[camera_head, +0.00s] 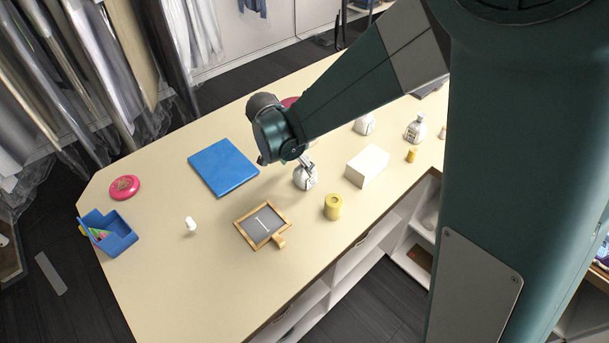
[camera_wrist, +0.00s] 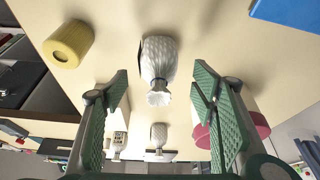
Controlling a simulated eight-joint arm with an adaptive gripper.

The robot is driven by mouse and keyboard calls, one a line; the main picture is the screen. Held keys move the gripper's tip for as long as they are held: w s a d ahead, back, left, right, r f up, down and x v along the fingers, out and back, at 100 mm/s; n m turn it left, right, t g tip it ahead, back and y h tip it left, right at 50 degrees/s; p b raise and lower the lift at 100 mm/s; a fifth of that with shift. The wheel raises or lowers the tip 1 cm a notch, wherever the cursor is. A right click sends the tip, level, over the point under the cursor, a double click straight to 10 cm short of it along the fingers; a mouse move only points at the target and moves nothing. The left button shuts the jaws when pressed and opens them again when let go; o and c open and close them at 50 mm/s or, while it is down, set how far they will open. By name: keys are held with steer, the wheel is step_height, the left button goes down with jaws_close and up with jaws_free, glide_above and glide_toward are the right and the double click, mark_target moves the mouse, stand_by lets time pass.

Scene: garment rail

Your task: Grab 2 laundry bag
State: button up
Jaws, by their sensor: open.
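A white laundry bag (camera_head: 305,178) with a gathered neck stands on the table directly below my gripper (camera_head: 307,160). In the wrist view the same bag (camera_wrist: 158,60) has a quilted body and a dark band around its neck. My gripper (camera_wrist: 159,75) is open, with one green finger on each side of the bag's line. Neither finger visibly touches it. A second white bag (camera_head: 364,125) stands further back, and a third, with a printed front (camera_head: 416,131), stands to its right. Two smaller bags also show in the wrist view (camera_wrist: 158,134), (camera_wrist: 118,137).
The table's (camera_head: 170,290) front left is clear.

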mark_target(303, 169)
steer(key=shift+x, duration=1.25)
steer(key=shift+f, duration=0.15)
steer(key=shift+x, duration=2.5)
steer(key=shift+s, duration=0.1)
steer(key=c, duration=1.1)
steer(key=shift+r, duration=5.05)
